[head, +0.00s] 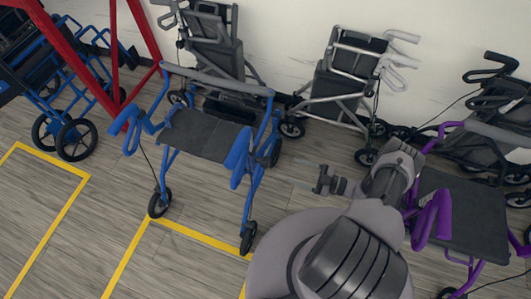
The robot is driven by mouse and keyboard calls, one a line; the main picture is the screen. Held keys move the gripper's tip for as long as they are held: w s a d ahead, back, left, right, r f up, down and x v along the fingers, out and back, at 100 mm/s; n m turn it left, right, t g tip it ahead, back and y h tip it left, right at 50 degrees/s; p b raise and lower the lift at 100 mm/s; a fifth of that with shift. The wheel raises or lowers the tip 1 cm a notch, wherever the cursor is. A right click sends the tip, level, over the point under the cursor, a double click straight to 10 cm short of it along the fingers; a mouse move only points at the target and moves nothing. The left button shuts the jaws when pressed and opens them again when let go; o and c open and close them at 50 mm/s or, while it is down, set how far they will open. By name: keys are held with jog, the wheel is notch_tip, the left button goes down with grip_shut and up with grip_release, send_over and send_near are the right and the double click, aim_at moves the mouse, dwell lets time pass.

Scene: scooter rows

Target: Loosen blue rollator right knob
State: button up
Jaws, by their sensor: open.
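A blue rollator (203,137) with a black seat and blue handles stands upright left of centre. Another blue-framed rollator (75,140) stands at the far left, partly behind a red frame. My gripper (318,180) is in the middle of the picture, to the right of the nearer blue rollator and apart from it. Its jaws are open and small in the view, with nothing seen between them. A knob on the blue rollator is too small to make out.
A purple rollator (455,215) stands at the right, partly behind my arm. A grey rollator (343,85) and other dark ones stand along the pale wall (285,40). Yellow lines (205,238) mark the wood floor. Floor shows between the blue rollator and my gripper.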

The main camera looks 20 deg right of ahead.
aim_at(267, 163)
jog(key=x, duration=1.1)
jog(key=shift+w+a, duration=0.1)
jog(key=shift+a, duration=0.3)
grip_shut()
jog(key=shift+f+b, duration=0.1)
jog(key=shift+b, duration=0.2)
